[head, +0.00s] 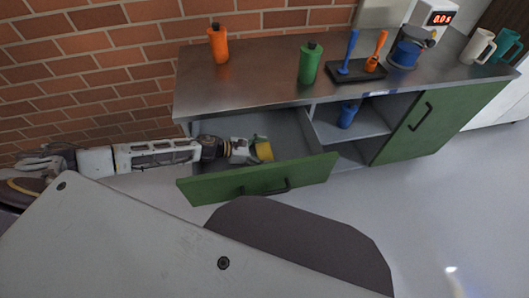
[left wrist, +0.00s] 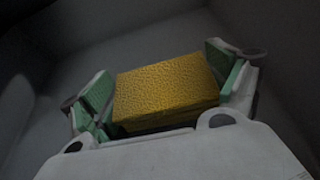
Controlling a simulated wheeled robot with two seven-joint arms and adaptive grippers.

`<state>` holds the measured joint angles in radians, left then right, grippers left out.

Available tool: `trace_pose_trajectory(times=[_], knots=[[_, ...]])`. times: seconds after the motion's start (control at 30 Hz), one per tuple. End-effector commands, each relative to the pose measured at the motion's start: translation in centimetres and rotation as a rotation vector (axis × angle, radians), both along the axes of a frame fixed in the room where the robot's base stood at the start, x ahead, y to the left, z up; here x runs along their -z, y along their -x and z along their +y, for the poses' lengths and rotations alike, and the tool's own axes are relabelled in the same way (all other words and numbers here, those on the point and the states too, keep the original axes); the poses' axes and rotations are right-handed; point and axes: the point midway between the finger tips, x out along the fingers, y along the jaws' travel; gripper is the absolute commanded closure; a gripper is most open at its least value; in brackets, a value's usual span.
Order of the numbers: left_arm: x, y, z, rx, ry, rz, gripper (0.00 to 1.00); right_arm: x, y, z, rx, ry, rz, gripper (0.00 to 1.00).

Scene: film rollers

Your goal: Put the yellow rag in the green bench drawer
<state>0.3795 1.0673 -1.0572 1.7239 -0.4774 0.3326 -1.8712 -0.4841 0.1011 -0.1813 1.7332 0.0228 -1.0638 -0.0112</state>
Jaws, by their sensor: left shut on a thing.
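The green bench drawer (head: 222,187) is pulled open at the left of the bench, with a grey inside. My left gripper (head: 258,145) reaches in from the left, over the open drawer behind its green front. It is shut on the yellow rag (head: 264,151), a small folded block. In the left wrist view the rag (left wrist: 167,90) lies between the green finger pads of my left gripper (left wrist: 163,85), with grey drawer surfaces around it. Any gap between the rag and the drawer floor cannot be judged. My right gripper is not in view.
The metal bench top (head: 255,70) carries an orange bottle (head: 218,45), a green bottle (head: 309,65), a black tray (head: 345,76) with tools, a blue container (head: 405,54) and mugs. A blue cup (head: 347,116) stands on the open shelf. The green cupboard door (head: 440,115) is closed.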

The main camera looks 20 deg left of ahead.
Motion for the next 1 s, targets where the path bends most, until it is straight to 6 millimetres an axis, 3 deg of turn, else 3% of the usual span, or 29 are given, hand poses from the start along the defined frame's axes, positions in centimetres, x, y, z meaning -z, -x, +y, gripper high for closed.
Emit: trace_pose_trajectory(times=[0.33,0.37,0.43,1.0], knots=[[0.16,-0.01,-0.01,0.0,0.0,0.0,0.31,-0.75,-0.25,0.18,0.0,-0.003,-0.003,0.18],[0.16,0.0,0.0,0.0,0.0,0.0,0.09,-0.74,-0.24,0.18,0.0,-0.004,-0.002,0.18],[0.15,0.0,0.0,0.0,0.0,0.0,0.0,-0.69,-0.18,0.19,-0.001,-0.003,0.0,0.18],[-0.01,-0.02,0.01,0.0,0.0,-0.001,0.0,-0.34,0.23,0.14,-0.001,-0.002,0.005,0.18]])
